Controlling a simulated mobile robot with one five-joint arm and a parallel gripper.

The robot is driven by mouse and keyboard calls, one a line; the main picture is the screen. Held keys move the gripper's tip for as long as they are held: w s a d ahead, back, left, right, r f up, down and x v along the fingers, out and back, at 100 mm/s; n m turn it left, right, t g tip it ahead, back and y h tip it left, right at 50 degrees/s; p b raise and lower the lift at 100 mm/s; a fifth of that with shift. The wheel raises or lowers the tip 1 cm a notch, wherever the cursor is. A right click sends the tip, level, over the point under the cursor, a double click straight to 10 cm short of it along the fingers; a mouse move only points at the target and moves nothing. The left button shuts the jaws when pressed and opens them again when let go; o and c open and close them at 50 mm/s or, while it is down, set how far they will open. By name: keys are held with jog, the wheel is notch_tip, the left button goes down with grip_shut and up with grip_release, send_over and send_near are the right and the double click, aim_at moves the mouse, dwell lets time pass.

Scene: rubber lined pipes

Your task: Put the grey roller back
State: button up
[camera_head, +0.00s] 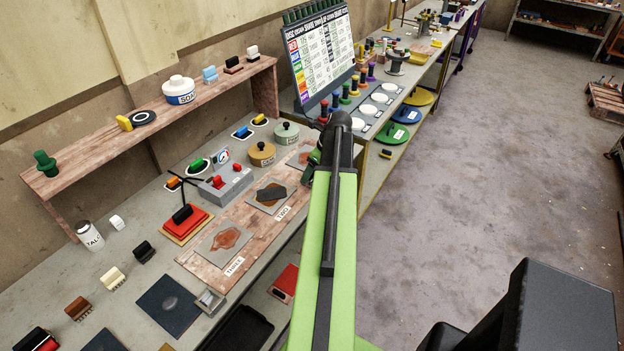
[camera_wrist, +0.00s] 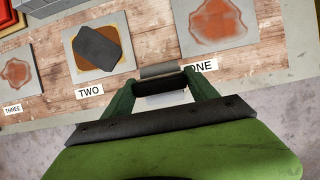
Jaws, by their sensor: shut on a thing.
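My gripper (camera_wrist: 161,90) is shut on a small tool with a black body and a grey strip along its far edge, which appears to be the grey roller (camera_wrist: 159,71). The dark green fingers hold it at both ends, over the board's near edge between the labels TWO and ONE. Whether it touches the board cannot be told. In the head view my gripper (camera_head: 314,160) is mostly hidden behind my green arm, and the roller cannot be made out there.
A wooden board (camera_wrist: 143,97) carries grey plates with brown patches; a dark piece (camera_wrist: 98,46) lies on plate TWO. The bench (camera_head: 140,215) also holds small handled tools, a grey box (camera_head: 222,184) and round tins (camera_head: 262,153). A raised shelf (camera_head: 110,130) stands behind. Open floor (camera_head: 480,170) lies right.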

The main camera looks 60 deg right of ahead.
jog(key=shift+f, duration=0.9)
jog(key=shift+r, duration=0.25)
jog(key=shift+f, duration=0.25)
jog(key=o, duration=1.2)
jog(key=shift+r, duration=0.1)
jog(key=p+v, duration=1.1)
jog(key=v, duration=0.1)
jog(key=shift+r, duration=0.15)
